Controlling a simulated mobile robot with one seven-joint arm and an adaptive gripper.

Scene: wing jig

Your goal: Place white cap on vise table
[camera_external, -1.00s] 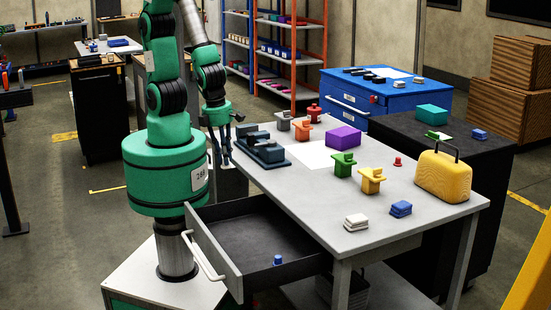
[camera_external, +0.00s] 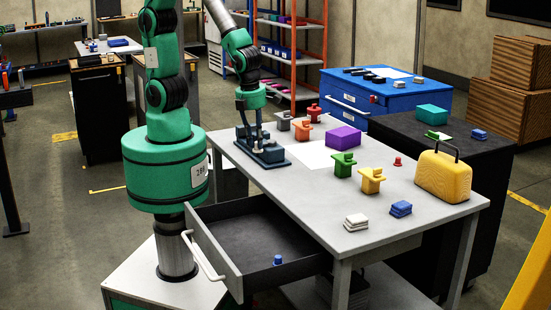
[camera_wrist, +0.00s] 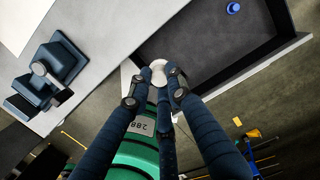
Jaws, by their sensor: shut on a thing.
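My gripper (camera_wrist: 159,76) is shut on a small round white cap (camera_wrist: 158,68), seen between the dark fingertips in the wrist view. In the outside view my gripper (camera_external: 257,145) points down and overlaps the dark blue-grey vise (camera_external: 268,154) at the left end of the grey table (camera_external: 295,190). The cap cannot be made out there. In the wrist view the vise (camera_wrist: 58,62) stands to the left of my fingers, apart from them, and the tabletop (camera_wrist: 100,35) edge runs near the fingertips. How high the cap is above the table cannot be told.
An open dark drawer (camera_external: 245,235) holds a small blue cap (camera_external: 278,260). Green (camera_external: 343,164) and yellow (camera_external: 371,181) parts, a purple block (camera_external: 343,137) and a yellow toolbox (camera_external: 443,175) stand on the table. Its front middle is clear.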

